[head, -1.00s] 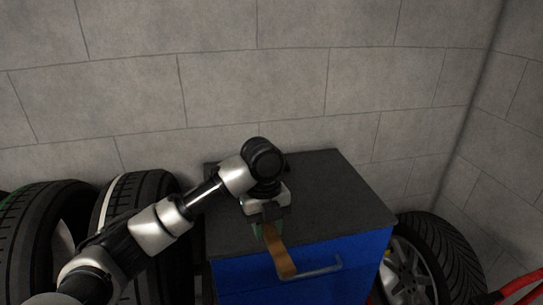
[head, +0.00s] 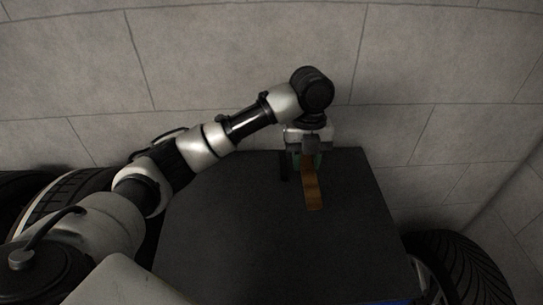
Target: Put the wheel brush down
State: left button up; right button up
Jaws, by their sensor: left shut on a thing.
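The wheel brush (head: 312,189) shows as a brown, flat wooden handle pointing toward me, with a bit of green at its far end. My left gripper (head: 306,168) is shut on the brush at that far end and points down over the back part of the dark cabinet top (head: 260,245). The brush head is mostly hidden by the gripper. I cannot tell whether the brush touches the top. My right gripper is not in view.
The cabinet top is bare apart from the brush area, with wide free room in front and to the left. A grey block wall (head: 230,50) stands close behind. Tyres stand on the left (head: 62,200) and on the right (head: 462,262).

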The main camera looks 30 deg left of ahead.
pick_arm(q)
jog(key=p, duration=0.2)
send_over(261, 187)
jog(key=f, duration=0.6)
jog(key=shift+w+a+f, duration=0.2)
jog(key=shift+w+f, duration=0.05)
jog(key=shift+f, duration=0.1)
notch_tip(261, 187, down, 3)
jog(key=shift+f+p, duration=0.1)
jog(key=shift+p, duration=0.25)
jog(key=shift+f, duration=0.45)
jog(key=o, duration=0.9)
jog(key=shift+f, duration=0.1)
jog(key=r, duration=0.4)
jog(key=w+r+b, duration=0.1)
jog(key=r, duration=0.3)
jog(key=a+r+b, duration=0.1)
jog(key=r, duration=0.3)
jog(key=shift+w+r, duration=0.1)
jog(key=shift+w, duration=0.15)
